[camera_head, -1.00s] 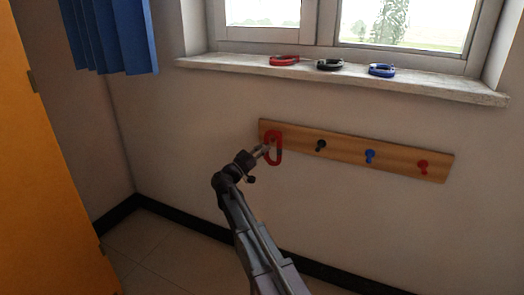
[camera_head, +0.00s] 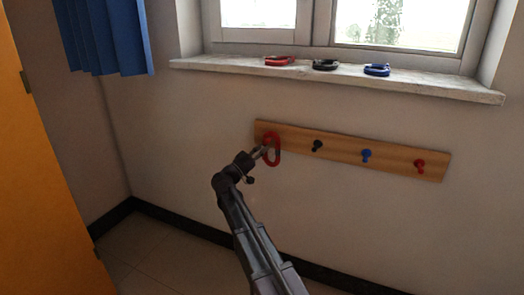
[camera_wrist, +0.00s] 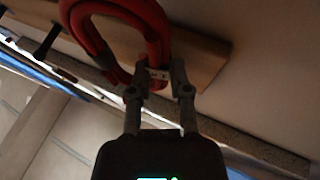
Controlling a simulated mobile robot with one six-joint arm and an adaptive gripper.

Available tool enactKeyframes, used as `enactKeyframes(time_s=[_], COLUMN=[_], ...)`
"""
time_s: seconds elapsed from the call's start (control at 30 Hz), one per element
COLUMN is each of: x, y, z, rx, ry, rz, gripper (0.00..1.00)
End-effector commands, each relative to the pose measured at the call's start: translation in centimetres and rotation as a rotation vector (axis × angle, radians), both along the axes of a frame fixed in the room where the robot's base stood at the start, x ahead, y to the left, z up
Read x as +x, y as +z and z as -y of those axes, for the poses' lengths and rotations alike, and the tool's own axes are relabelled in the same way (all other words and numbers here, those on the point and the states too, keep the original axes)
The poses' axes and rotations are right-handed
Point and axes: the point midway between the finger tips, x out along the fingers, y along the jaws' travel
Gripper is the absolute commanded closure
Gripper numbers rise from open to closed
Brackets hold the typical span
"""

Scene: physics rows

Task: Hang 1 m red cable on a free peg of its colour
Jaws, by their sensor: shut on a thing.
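My gripper (camera_head: 265,152) is shut on a red cable coil (camera_head: 273,158) at the left end of the wooden peg board. In the wrist view the red coil (camera_wrist: 76,32) hangs in a loop beyond my fingertips (camera_wrist: 160,74), with a pale label between them. The coil covers part of the board's left end, so I cannot tell whether a peg is behind it or whether the coil is around one. A red peg (camera_head: 419,164) at the board's right end is bare. A black peg (camera_head: 317,146) and a blue peg (camera_head: 366,156) between them are also bare.
The wooden board (camera_head: 342,151) is fixed on the wall below the window sill (camera_head: 440,88). On the sill lie another red coil (camera_head: 279,61), a black coil (camera_head: 325,65) and a blue coil (camera_head: 377,70). A blue curtain (camera_head: 105,40) and an orange panel (camera_head: 40,180) are at left.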

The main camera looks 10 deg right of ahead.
Motion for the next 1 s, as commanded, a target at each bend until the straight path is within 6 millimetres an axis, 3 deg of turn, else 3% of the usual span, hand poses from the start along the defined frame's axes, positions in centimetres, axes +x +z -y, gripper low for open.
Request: enactKeyframes(time_s=[0.43, 0.47, 0.57, 1.0], x=[-0.01, 0.0, -0.01, -0.01], y=[0.01, 0.01, 0.01, 0.0], z=[-0.01, -0.02, -0.02, -0.03], rx=[0.0, 0.0, 0.0, 0.0], ry=[0.0, 0.0, 0.0, 0.0], rz=[0.0, 0.0, 0.0, 0.0], gripper=[1.0, 0.67, 0.37, 0.35])
